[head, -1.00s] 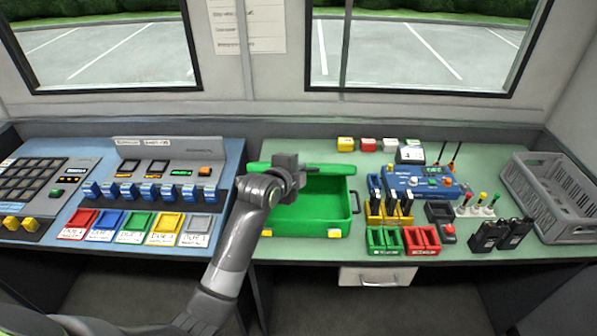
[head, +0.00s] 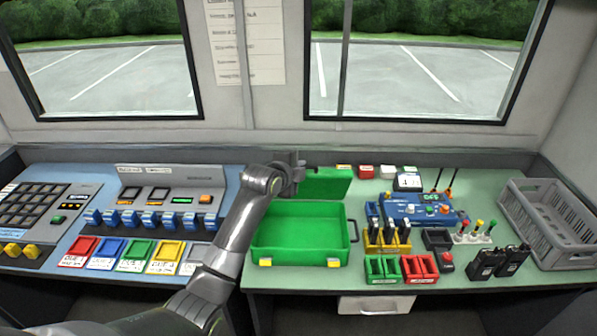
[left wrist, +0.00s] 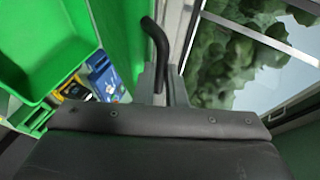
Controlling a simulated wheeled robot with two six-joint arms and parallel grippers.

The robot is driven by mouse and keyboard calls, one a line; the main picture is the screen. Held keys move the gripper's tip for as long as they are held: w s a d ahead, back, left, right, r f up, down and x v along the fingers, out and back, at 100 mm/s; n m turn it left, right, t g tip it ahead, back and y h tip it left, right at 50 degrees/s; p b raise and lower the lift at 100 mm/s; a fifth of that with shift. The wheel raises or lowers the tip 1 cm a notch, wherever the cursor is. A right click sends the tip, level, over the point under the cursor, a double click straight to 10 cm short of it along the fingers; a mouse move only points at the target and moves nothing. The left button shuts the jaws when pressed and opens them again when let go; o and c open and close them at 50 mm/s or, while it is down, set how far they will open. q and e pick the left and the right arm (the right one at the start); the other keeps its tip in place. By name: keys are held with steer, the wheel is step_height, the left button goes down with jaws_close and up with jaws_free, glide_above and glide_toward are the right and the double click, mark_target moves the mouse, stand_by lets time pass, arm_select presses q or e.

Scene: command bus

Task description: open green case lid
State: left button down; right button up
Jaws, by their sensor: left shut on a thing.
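The green case (head: 262,240) stands on the right-hand desk, its green tray facing up and its latches at the front. Its green lid (head: 327,185) is raised at the back edge, clear of the tray. My left gripper (head: 298,165) is at the lid's upper edge and shut on the lid, apparently by its black handle. In the left wrist view the black bent handle (left wrist: 156,45) rises from between the fingers, beside the green lid (left wrist: 118,35). The tray (left wrist: 40,50) shows at left there. My left arm hides the lid's left part in the head view. My right gripper is not in view.
Right of the case are a blue device (head: 425,210), a yellow holder (head: 387,243), green and red holders (head: 381,268), radios (head: 487,262) and a grey crate (head: 560,238). A control console (head: 165,200) is at left.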

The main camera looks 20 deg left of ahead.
arm_select(q)
steer(key=shift+r, duration=0.1)
steer(key=c, duration=1.5)
jaws_free()
steer(key=shift+d, duration=0.1)
steer(key=shift+s, duration=0.1)
steer(key=b+v, duration=0.3)
steer(key=v, duration=1.4)
steer(key=shift+s, duration=0.2)
